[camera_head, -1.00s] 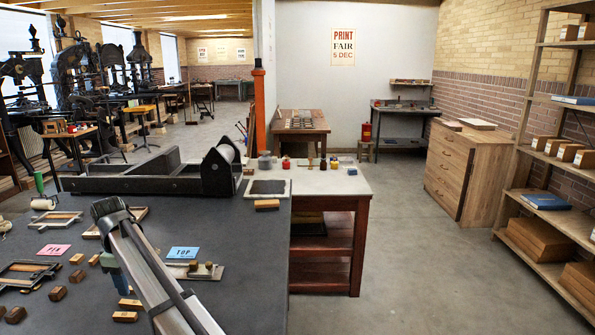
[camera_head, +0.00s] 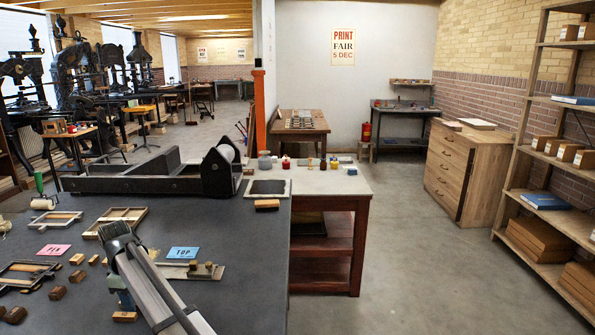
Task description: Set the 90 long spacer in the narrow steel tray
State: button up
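Several small brown wooden blocks lie loose on the dark bench, among them one (camera_head: 77,277), one (camera_head: 57,292) and one (camera_head: 124,317); I cannot tell which is the 90 long spacer. Shallow trays stand on the bench: one at the left (camera_head: 55,220), a wood-toned one (camera_head: 122,222) and one at the left edge (camera_head: 30,272). A flat metal piece with wooden knobs (camera_head: 205,271) lies right of my arm. I cannot tell which is the narrow steel tray. My gripper (camera_head: 125,302) points down near the front blocks, mostly hidden behind my arm; its fingertips are unclear.
A pink card reading PEN (camera_head: 54,250) and a blue card reading TOP (camera_head: 182,253) lie on the bench. A large black press bed with a roller (camera_head: 145,180) spans the back. The bench's right front area is clear.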

grip_shut()
jog(key=shift+r, duration=0.1)
jog(key=shift+r, duration=2.4)
